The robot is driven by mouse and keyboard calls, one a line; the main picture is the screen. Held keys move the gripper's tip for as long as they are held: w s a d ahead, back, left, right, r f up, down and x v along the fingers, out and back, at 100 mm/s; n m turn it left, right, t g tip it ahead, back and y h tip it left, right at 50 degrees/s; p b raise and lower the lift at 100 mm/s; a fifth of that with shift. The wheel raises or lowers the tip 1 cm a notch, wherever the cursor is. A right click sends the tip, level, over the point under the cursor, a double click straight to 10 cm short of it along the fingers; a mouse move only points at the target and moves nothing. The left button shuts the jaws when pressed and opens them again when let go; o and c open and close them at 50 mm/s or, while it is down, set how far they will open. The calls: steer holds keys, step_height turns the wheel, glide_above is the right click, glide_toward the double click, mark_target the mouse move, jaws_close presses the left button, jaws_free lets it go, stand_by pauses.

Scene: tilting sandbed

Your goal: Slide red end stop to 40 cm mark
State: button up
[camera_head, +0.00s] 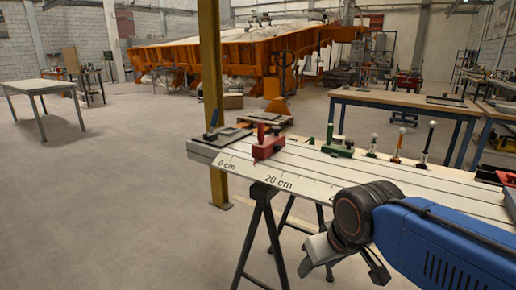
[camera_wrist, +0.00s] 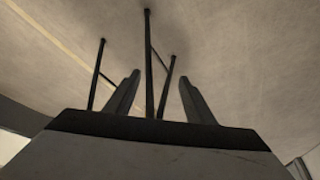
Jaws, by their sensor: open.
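The red end stop (camera_head: 268,144) sits upright on the long pale grooved board (camera_head: 310,165), between the "0 cm" and "20 cm" labels. The "40 cm" label does not show; my arm covers part of the board's front edge. My gripper (camera_head: 346,268) is low in front of the board, to the right of the red end stop and well apart from it. In the wrist view the two fingers (camera_wrist: 160,95) are spread with nothing between them, and thin dark trestle legs (camera_wrist: 149,60) show beyond. The red end stop is not in the wrist view.
A green block (camera_head: 337,146) and several ball-topped pins (camera_head: 397,148) stand along the board's far side. Black trestles (camera_head: 262,225) hold the board up. A yellow post (camera_head: 211,100) rises by its left end. The floor (camera_head: 110,210) at left is clear.

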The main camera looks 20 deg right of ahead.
steer(key=shift+c, duration=0.9)
steer(key=shift+w+r, duration=0.15)
steer(key=shift+r, duration=0.05)
steer(key=shift+c, duration=0.7)
step_height(320, 180, up, 38)
steer(key=g, duration=0.5)
glide_above(261, 144)
steer(key=shift+n, duration=0.4)
steer(key=f, duration=1.1)
steer(key=w+f, duration=0.1)
steer(key=f, duration=0.5)
steer(key=shift+d+f, duration=0.15)
steer(key=shift+f, duration=0.1)
jaws_close()
